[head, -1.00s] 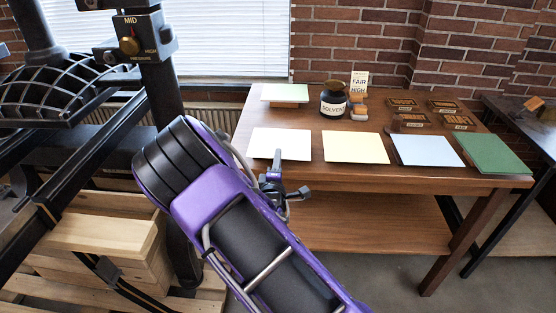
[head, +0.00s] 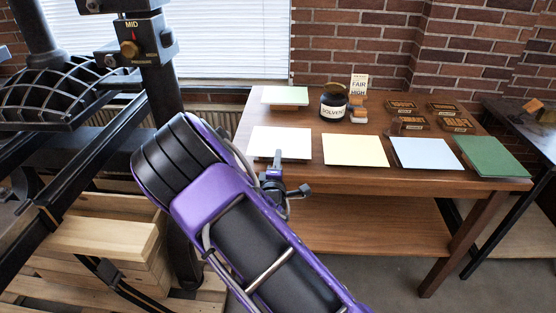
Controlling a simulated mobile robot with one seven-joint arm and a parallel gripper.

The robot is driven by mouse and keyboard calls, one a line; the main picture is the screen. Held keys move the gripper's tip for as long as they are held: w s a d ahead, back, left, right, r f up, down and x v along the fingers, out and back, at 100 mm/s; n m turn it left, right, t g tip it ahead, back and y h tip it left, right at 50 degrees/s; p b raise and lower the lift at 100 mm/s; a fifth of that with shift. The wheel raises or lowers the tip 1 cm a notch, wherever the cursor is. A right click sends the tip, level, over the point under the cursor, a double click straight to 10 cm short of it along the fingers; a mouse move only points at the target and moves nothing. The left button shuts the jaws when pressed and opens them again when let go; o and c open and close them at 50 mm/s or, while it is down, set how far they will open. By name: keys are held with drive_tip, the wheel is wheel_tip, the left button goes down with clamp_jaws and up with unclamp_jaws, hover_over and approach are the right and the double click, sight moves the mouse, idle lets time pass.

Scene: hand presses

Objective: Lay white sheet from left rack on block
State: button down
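A white sheet (head: 264,141) lies flat at the front left of the wooden table. My gripper (head: 287,172) is at the table's front edge, by the sheet's lower right part, and one dark finger overlaps the sheet in the head view. I see nothing held, but its opening and any contact with the sheet cannot be made out. Which block or rack the task means is not clear from this view.
Cream (head: 355,150), light blue (head: 425,153) and dark green (head: 495,157) sheets lie to the right. A solvent jar (head: 334,106), a small sign (head: 360,84) and several wooden stamp blocks (head: 402,106) stand behind. A black press (head: 160,75) with a pressure dial fills the left.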

drive_tip(key=shift+r, duration=0.65)
drive_tip(key=s+r+p, duration=0.3)
drive_tip(key=s, duration=0.4)
drive_tip(key=shift+a, duration=0.2)
